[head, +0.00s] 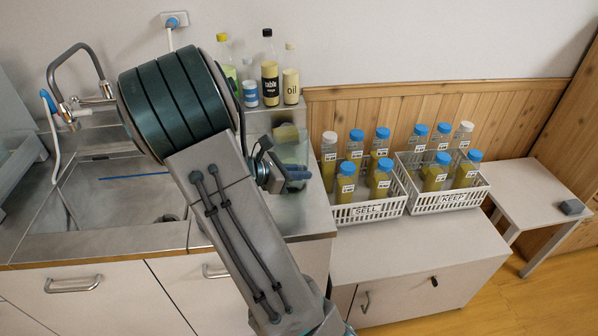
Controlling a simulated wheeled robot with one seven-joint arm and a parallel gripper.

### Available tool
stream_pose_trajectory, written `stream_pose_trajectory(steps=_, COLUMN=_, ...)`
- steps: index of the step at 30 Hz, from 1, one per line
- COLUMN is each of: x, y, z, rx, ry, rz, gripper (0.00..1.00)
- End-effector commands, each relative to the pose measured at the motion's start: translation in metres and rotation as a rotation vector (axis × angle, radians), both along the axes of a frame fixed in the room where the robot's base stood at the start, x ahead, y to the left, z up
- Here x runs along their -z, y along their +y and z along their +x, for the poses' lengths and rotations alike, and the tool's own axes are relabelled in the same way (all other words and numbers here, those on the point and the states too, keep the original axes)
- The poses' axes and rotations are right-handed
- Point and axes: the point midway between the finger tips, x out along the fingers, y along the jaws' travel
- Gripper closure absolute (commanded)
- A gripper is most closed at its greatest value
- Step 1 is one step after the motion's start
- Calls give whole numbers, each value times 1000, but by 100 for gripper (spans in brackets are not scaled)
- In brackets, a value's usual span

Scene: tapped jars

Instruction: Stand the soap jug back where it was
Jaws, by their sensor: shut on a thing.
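A clear, pale jug (298,153), which looks like the soap jug, stands upright at the right end of the steel counter (310,215). Something yellow-green shows in or behind its upper part. My gripper (292,180) is at the jug's near side, low down, and is shut on it. My arm crosses in front and hides part of the jug's left side. I cannot tell whether the jug's base touches the counter.
Several bottles, among them an oil bottle (291,87), stand behind the jug. The sink (125,200) is to the left. On a lower cabinet to the right, a SELL crate (368,212) and a KEEP crate (452,201) hold capped jars. A side table (530,190) stands far right.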

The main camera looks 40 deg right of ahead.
Motion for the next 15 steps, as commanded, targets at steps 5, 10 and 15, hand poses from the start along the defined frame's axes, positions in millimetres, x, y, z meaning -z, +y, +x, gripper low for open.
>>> stream_pose_trajectory(steps=5, x=2, y=0, z=0, rx=0, ry=-1, rz=-1, gripper=100)
stream_pose_trajectory(steps=10, x=4, y=0, z=0, rx=0, ry=-1, rz=-1, gripper=100)
stream_pose_trajectory(steps=15, x=6, y=0, z=0, rx=0, ry=-1, rz=-1, gripper=100)
